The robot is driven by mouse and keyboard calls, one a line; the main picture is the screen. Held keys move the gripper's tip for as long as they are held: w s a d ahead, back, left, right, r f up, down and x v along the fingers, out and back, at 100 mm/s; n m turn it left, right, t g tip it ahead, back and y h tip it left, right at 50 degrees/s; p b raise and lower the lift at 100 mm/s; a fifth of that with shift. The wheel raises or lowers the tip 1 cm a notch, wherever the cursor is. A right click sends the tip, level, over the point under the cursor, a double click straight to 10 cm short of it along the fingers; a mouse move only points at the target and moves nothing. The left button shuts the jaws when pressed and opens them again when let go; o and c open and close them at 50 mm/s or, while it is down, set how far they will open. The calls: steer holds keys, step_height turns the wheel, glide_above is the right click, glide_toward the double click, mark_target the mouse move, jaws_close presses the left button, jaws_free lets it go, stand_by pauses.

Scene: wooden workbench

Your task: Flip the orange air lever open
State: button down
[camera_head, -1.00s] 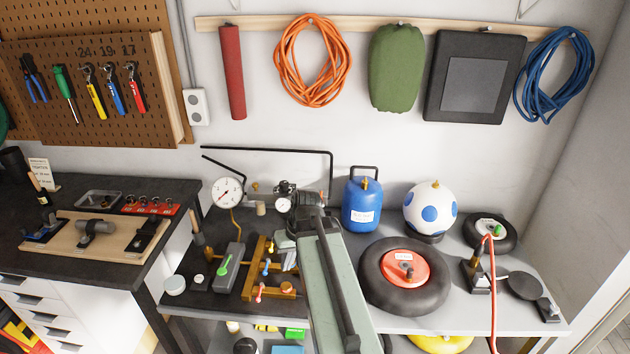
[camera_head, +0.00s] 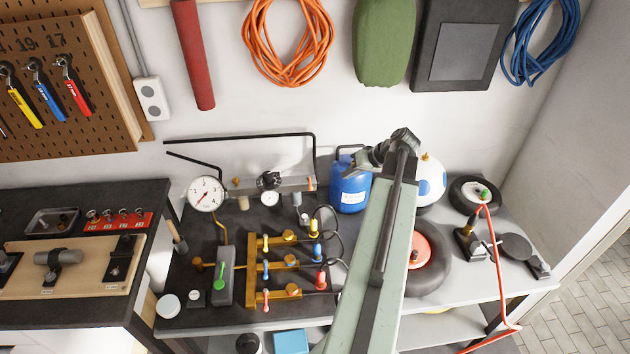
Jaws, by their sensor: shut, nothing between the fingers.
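A small orange lever (camera_head: 311,184) stands upright at the right end of the grey regulator bar, by the foot of the black wall pipe; it is too small to read its setting well. A salmon-coloured lever (camera_head: 267,301) sits lowest on the brass manifold (camera_head: 250,272), below a yellow lever (camera_head: 266,243) and a blue lever (camera_head: 265,269). My gripper (camera_head: 359,160) is small in view, shut and empty, in front of the blue canister's top. It is apart from and to the right of the small orange lever.
The blue canister (camera_head: 349,192) stands right of the regulator bar. A pressure gauge (camera_head: 206,193) and a green lever (camera_head: 219,283) are to the left. Black hoses loop beside the manifold.

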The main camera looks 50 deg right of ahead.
mark_target(310, 183)
steer(key=shift+w, duration=0.1)
steer(key=w+a+f+b, duration=0.4)
steer(key=w+f+b, duration=0.3)
steer(key=w, duration=0.2)
steer(key=shift+a, duration=0.15)
steer(key=shift+s, duration=0.1)
